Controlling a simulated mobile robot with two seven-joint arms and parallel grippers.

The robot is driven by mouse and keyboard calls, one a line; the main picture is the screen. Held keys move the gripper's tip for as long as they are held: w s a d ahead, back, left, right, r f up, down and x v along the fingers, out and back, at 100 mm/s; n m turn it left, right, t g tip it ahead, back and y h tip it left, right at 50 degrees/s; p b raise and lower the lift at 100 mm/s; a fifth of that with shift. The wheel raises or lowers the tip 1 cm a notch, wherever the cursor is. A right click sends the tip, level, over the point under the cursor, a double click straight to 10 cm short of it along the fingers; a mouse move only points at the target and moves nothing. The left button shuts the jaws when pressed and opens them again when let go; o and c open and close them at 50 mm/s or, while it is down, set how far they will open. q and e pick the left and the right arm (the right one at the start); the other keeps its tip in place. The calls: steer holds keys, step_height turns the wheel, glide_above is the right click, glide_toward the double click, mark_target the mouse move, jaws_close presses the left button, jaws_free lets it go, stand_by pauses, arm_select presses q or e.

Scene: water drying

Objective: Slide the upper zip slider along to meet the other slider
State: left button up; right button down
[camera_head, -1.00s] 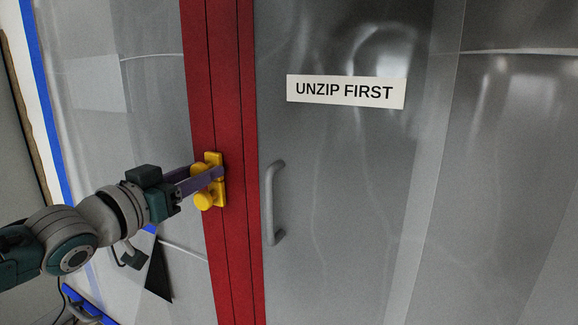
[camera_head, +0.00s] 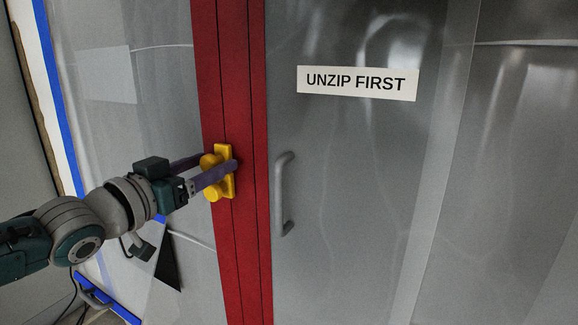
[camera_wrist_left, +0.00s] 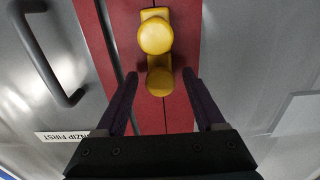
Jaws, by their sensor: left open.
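Two yellow zip sliders sit on the red vertical zip strip (camera_head: 236,240), one directly above the other. The upper slider (camera_head: 224,150) and lower slider (camera_head: 213,194) look end to end, with no clear gap. Each has a round knob. My left gripper (camera_head: 219,161) reaches in from the left with purple fingers spread at the upper slider's height. The left wrist view is upside down: the upper slider's knob (camera_wrist_left: 160,82) lies between the open fingertips, with space either side. The lower slider's knob (camera_wrist_left: 155,37) is just beyond them. My right gripper is out of view.
A grey door handle (camera_head: 283,195) stands right of the strip. A white "UNZIP FIRST" sign (camera_head: 357,83) is on the translucent plastic sheet. Blue tape (camera_head: 62,110) edges the sheet at left. The strip below the sliders is clear.

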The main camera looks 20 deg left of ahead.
arm_select(q)
steer(key=s+p, duration=0.1)
steer(key=s, duration=0.8)
steer(key=shift+s+a+p, duration=0.2)
steer(key=shift+a+p, duration=0.1)
steer(key=shift+a, duration=0.1)
steer(key=s+d+f+g+y+p, duration=0.1)
steer(key=s+d+f+g+p, duration=0.1)
steer(key=s+d+g+p, duration=0.75)
steer(key=s+d+r+g+p, duration=0.1)
steer(key=s+d+r+g, duration=0.15)
steer(key=s, duration=0.35)
steer(key=s+d+r+g+p, duration=0.1)
steer(key=s+d+r+g, duration=0.15)
steer(key=s, duration=0.35)
step_height(320, 180, up, 37)
steer(key=m+p, duration=0.1)
steer(key=p, duration=3.6)
steer(key=shift+s, duration=0.3)
steer(key=shift+f, duration=0.15)
